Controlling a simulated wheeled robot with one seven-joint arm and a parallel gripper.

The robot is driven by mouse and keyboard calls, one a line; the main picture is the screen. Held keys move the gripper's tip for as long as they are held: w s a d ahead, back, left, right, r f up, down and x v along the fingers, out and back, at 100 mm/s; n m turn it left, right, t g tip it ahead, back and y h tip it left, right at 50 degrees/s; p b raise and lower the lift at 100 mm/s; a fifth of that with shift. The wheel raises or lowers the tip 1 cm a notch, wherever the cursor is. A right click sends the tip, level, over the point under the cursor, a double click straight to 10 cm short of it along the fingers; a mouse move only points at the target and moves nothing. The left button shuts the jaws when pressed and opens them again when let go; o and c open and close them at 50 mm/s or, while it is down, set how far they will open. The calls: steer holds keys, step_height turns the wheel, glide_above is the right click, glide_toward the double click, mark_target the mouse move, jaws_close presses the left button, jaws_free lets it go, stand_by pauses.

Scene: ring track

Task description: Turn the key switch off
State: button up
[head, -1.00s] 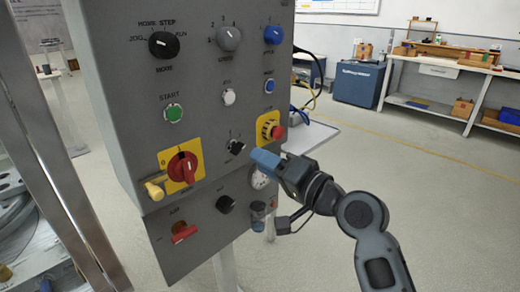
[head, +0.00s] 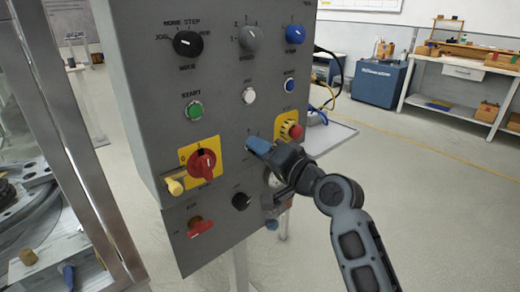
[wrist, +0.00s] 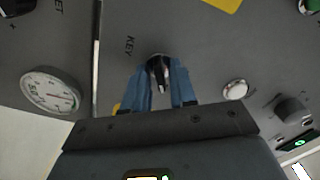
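The key switch (wrist: 159,72) is a small dark knob with a shiny rim on the grey panel, with the label KEY beside it in the wrist view. My gripper (wrist: 162,75) has its two blue fingers apart, one on either side of the switch, with the tips near the panel face. A gap shows between the fingers and the narrow dark middle of the switch. In the head view my gripper (head: 258,146) is at the panel below the white button and covers the switch. The switch's exact angle is hard to read.
A side shelf (head: 325,137) juts out behind. Open floor lies to the right.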

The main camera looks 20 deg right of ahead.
jaws_close()
steer(key=shift+f+n+b, duration=0.1)
steer(key=shift+n+b, duration=0.3)
steer(key=shift+b, duration=0.05)
steer(key=shift+n+b, duration=4.55)
steer(key=shift+n, duration=0.95)
steer(key=shift+o, duration=1)
jaws_free()
